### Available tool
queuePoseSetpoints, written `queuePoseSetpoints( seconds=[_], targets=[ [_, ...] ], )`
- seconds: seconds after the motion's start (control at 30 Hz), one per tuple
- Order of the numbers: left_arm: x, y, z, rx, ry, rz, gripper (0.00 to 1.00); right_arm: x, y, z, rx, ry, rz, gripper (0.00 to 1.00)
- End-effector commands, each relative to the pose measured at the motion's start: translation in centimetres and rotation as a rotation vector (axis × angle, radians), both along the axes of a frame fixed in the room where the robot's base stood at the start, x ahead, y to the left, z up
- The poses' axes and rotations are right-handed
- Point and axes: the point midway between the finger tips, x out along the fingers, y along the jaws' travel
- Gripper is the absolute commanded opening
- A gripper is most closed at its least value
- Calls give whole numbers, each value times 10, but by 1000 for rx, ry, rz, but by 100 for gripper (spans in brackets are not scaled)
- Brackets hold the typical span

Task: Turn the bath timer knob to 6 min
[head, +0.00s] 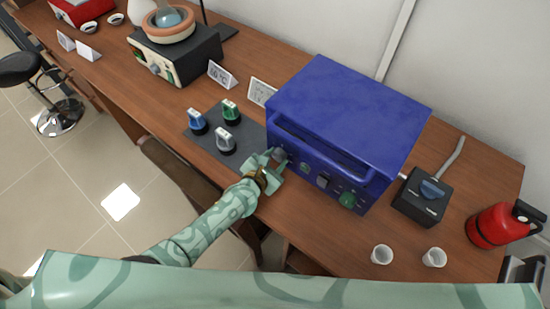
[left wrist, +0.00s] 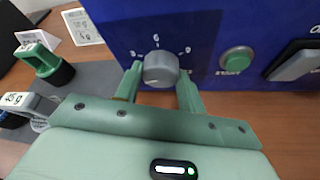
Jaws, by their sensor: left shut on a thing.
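The timer knob (left wrist: 160,69) is a grey round knob low on the front left of the blue box (head: 345,105). In the left wrist view it sits between my left gripper's two green fingers (left wrist: 160,88), which are shut on its sides. Printed marks are spread in an arc above the knob, too small to read surely, and I cannot tell which one it points to. In the head view my left gripper (head: 268,168) reaches the box's left front corner, where the grey knob (head: 279,155) shows. My right gripper is not in view.
Right of the knob are a green button (left wrist: 237,60) and a grey switch (left wrist: 296,64). A dark mat (head: 204,147) with several colored-handled weights lies left of the box.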

Motion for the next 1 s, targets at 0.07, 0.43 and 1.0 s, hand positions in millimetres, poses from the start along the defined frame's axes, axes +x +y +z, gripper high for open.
queuePoseSetpoints(
  seconds=[0.07,0.43,1.0],
  targets=[
    [-1,-1,-1,45,-29,1,16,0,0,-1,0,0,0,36],
    [-1,-1,-3,262,-173,1,16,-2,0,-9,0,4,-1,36],
    [-2,-2,-2,375,-248,-2,16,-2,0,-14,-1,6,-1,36]
  ],
)
